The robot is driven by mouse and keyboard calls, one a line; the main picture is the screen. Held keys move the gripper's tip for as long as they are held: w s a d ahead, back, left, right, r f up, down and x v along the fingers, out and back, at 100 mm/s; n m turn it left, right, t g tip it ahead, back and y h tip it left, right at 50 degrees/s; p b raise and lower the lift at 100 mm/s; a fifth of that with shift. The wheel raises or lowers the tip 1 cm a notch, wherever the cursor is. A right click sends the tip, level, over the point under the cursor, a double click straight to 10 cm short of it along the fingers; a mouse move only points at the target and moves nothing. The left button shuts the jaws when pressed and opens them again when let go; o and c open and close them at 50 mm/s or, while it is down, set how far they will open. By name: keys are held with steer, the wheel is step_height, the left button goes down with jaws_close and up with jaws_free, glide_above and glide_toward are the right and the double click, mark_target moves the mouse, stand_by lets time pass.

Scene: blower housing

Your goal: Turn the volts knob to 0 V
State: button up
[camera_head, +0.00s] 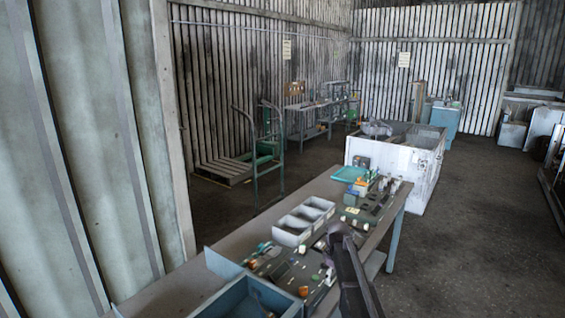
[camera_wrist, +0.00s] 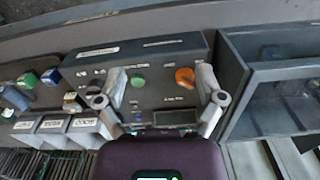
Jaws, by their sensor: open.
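In the wrist view a dark control panel (camera_wrist: 160,65) carries a green knob (camera_wrist: 138,82) and an orange knob (camera_wrist: 185,77). The small labels by the knobs are too blurred to read, so I cannot tell which is the volts knob. My gripper (camera_wrist: 160,100) is open and empty. Its two fingers are spread wide, one towards each side of the panel, with both knobs lying between them in the picture. A dark display window sits low on the panel, near my gripper body. In the head view my dark arm covers part of the bench's equipment.
A bench (camera_head: 180,287) runs away from me, crowded with panels and small parts. A blue-grey bin (camera_wrist: 285,65) stands right of the panel; white labelled boxes (camera_wrist: 55,125) lie left. Floor at right is clear.

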steer(key=s+f+m+b, duration=0.4)
steer(key=s+m, duration=0.1)
steer(key=s, duration=0.8)
steer(key=s+f+m+b, duration=0.4)
steer(key=s, duration=0.9)
steer(key=shift+a+f+m+b, duration=0.3)
steer(key=shift+f+m+b, duration=0.05)
steer(key=shift+f+m, duration=0.05)
steer(key=shift+s, duration=0.1)
